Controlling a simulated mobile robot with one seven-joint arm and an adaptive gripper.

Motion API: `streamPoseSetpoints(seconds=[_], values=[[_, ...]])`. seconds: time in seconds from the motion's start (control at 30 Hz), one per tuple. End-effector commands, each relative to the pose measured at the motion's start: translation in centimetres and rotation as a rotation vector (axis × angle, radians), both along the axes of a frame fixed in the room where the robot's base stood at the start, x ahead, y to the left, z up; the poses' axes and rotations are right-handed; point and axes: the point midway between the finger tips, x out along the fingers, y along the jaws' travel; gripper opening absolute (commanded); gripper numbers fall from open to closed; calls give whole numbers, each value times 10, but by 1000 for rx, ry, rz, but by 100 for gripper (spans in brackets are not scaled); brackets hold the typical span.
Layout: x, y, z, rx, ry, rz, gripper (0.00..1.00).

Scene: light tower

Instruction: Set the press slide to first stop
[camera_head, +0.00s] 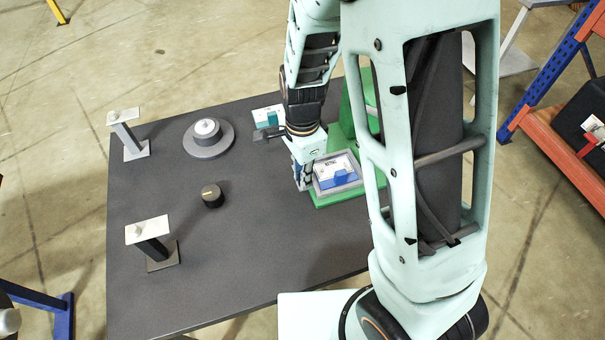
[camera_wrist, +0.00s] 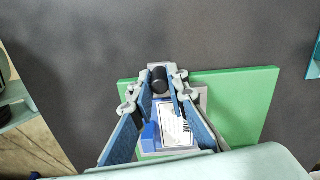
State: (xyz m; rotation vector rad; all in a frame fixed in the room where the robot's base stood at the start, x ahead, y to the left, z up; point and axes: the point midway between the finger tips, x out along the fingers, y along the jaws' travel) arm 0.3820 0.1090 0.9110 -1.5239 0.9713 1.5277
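The press has a green base (camera_head: 350,197) and a green upright (camera_head: 354,110). A grey frame (camera_head: 357,184) on the base bears a white label (camera_head: 333,168) and a blue block (camera_head: 341,177). My gripper (camera_head: 303,186) points down at the left edge of the frame. In the wrist view its fingers (camera_wrist: 161,85) stand apart, on either side of a black cylindrical knob (camera_wrist: 159,78). I cannot tell whether they touch the knob. My arm hides part of the press.
On the dark table (camera_head: 240,250) stand a round grey dial (camera_head: 209,140), a black knob (camera_head: 212,197) and two posts with pale plates (camera_head: 124,116) (camera_head: 148,230). A teal-and-white unit (camera_head: 267,116) is behind my gripper. The table's front middle is clear.

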Motion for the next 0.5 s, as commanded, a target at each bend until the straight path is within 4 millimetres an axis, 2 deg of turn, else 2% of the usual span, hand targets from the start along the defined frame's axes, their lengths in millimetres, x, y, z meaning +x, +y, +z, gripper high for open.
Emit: streamPoseSetpoints(seconds=[0.37, 0.5], values=[[0, 0, 0, 0, -1, 0, 0], [5, -13, 0, 0, -1, -5, 0]])
